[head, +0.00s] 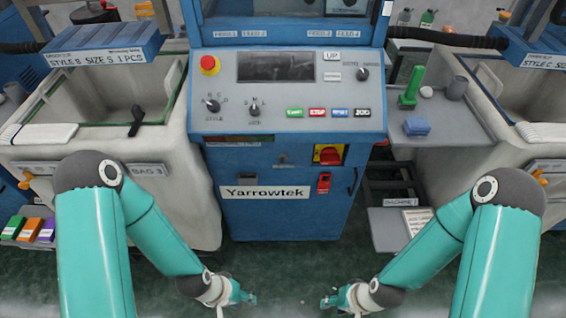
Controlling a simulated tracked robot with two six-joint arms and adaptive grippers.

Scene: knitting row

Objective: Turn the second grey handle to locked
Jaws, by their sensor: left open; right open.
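The blue Yarrowtek machine stands in the middle of the head view. A small grey latch-like handle (284,160) sits on its front below the control panel; its locked or unlocked position is too small to tell. I cannot make out a clear second grey handle. A red rotary switch on a yellow plate (329,155) is to its right. My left gripper (246,298) and my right gripper (326,302) are open and empty, low in front of the machine, well apart from the handle.
The sloped panel carries dark knobs (212,105), a red stop button (209,65) and coloured buttons. White bins flank the machine. A grey side shelf (440,130) at the right holds a green item (410,88) and a blue block (416,126). The floor before the machine is clear.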

